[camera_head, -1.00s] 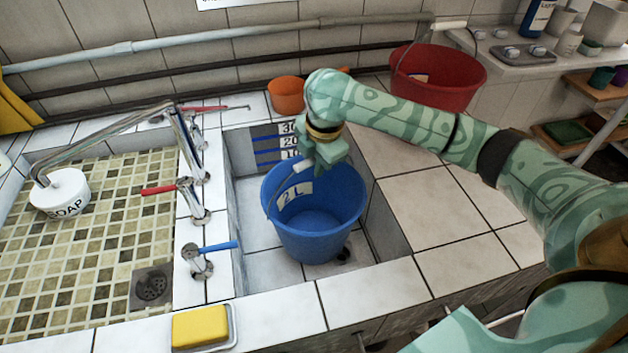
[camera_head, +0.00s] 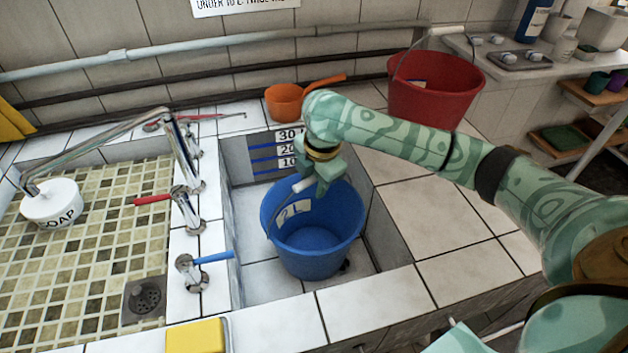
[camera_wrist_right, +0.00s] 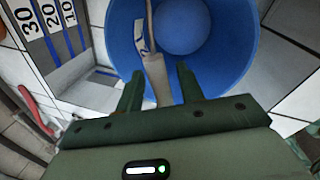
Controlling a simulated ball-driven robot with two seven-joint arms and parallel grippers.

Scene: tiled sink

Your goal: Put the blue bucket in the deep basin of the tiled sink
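The blue bucket (camera_head: 315,247) is upright inside the deep basin (camera_head: 246,215), beside the dark drain hole, and appears to rest on the basin floor. Its wire handle is raised, with a pale grip (camera_wrist_right: 154,78) near the far rim. My right gripper (camera_head: 318,184) is over the bucket's far rim. In the wrist view my right gripper (camera_wrist_right: 160,85) has its fingers apart on either side of the grip, with a gap showing on the right. The bucket's inside looks empty in the wrist view (camera_wrist_right: 185,30). My left gripper is not in view.
Taps with red and blue levers (camera_head: 205,262) line the left wall. A yellow sponge (camera_head: 195,337) is on the front edge. An orange scoop (camera_head: 285,103) and red bucket (camera_head: 432,92) stand behind.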

